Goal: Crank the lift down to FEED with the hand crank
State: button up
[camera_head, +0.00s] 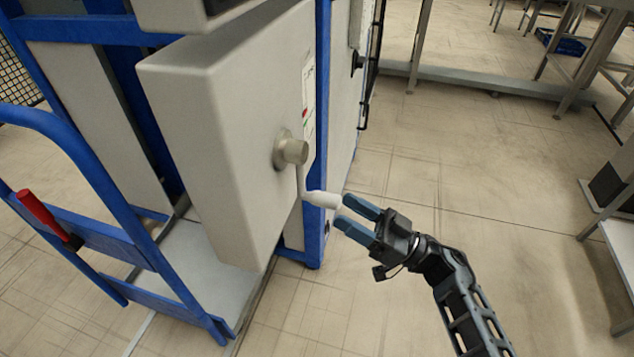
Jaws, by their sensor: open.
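The hand crank (301,178) sticks out of the side of a large light-grey box (215,130). Its round hub is at the box face, and its arm hangs down to a pale grip (323,200) that points right. My gripper (351,214) is open, with its two blue-grey fingers pointing left at the end of the grip. The fingertips are very close to the grip's end; I cannot tell whether they touch it. A narrow label (308,92) with small green and red marks is on the box face above the crank; its words are too small to read.
A blue frame (322,60) stands behind the box. A blue cart-like frame with a red handle (37,210) is at the left. Metal tables (610,215) stand at the right, and a blue crate (562,42) lies at the back right.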

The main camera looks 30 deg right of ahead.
aim_at(317, 192)
jog(key=shift+b+x, duration=0.3)
jog(key=shift+x, duration=3.55)
grip_shut()
